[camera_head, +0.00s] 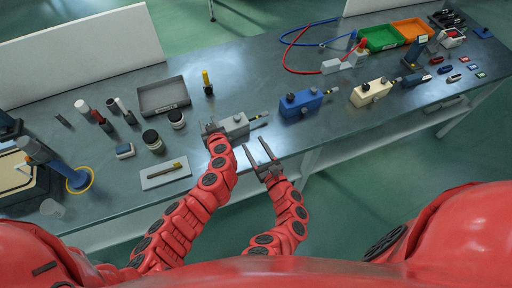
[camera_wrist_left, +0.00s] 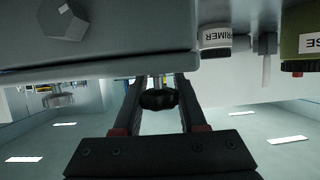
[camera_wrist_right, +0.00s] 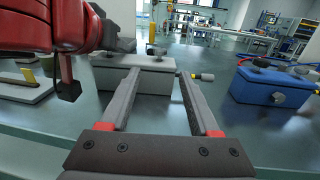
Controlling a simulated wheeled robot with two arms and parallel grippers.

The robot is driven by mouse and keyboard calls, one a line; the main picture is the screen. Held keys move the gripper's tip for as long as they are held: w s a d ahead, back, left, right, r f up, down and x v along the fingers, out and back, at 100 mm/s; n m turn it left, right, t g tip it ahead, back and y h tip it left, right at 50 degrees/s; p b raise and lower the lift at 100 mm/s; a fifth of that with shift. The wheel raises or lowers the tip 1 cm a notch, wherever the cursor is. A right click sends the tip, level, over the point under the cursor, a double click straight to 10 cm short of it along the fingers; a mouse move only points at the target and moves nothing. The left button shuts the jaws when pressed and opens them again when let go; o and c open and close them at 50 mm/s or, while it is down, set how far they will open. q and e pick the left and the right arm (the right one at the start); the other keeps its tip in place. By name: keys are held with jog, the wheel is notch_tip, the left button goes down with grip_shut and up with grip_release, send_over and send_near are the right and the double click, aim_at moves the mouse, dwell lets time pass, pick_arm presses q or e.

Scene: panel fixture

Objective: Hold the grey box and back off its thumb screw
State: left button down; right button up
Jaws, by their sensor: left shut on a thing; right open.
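The grey box (camera_head: 236,125) sits near the table's front edge, and it also shows in the right wrist view (camera_wrist_right: 140,78). My left gripper (camera_head: 211,127) is at the left end of the box top. In the left wrist view its fingers (camera_wrist_left: 158,108) are closed around a black knob (camera_wrist_left: 158,99) on the box. A small grey knob (camera_wrist_right: 156,50) stands on the box top, right of my left gripper; I cannot tell which part is the thumb screw. My right gripper (camera_head: 262,155) is open and empty in front of the box, its fingers (camera_wrist_right: 155,98) pointing at it.
A blue box (camera_head: 302,104) and a cream box (camera_head: 371,92) stand to the right. A grey tray (camera_head: 163,97), a yellow-handled tool (camera_head: 207,83) and jars (camera_head: 152,140) are behind and left. A pale plate (camera_head: 165,173) lies left of my left arm.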

aim_at(239, 120)
jog(key=shift+s+d, duration=0.15)
jog(key=shift+s, duration=0.2)
jog(key=shift+w+y, duration=0.3)
jog(key=shift+w, duration=0.65)
jog(key=x, duration=1.1)
jog(key=shift+f, duration=0.15)
grip_shut()
